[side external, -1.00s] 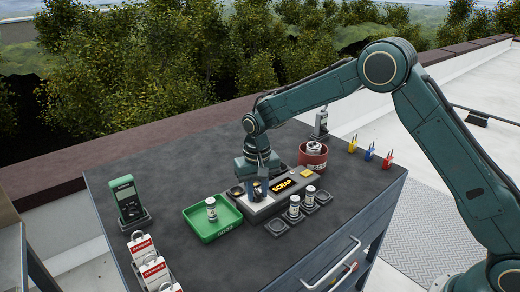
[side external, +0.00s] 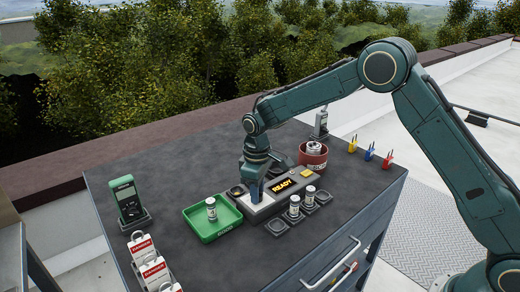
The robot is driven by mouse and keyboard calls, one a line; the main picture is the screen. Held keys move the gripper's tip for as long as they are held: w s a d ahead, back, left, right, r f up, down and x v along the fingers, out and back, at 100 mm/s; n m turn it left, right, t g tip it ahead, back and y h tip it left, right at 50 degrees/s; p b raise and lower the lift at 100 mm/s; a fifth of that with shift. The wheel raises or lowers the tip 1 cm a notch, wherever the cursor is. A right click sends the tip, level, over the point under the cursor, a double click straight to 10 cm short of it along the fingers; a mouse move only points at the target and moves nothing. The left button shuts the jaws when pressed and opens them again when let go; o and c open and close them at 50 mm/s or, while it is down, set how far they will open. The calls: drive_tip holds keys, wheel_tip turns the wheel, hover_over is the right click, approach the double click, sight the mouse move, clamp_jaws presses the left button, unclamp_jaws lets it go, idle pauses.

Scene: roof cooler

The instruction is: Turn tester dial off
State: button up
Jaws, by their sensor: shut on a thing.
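The tester (side external: 285,190) is a dark grey box on the cabinet top. A dark round socket (side external: 237,191) sits at the tester's left end.
A green tray (side external: 199,223) holding one can-like part (side external: 211,208) lies left of the tester. Two similar parts (side external: 294,206) stand in dark holders in front. A red bin (side external: 312,155) stands behind right. A green meter (side external: 127,199) and red-white tags (side external: 152,268) are at left.

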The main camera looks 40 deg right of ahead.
drive_tip(key=n, duration=0.6)
idle(0.5)
drive_tip(key=o, duration=1)
drive_tip(key=shift+r, duration=0.1)
wheel_tip(320, 180, up, 14)
drive_tip(key=shift+f, duration=0.15)
idle(0.4)
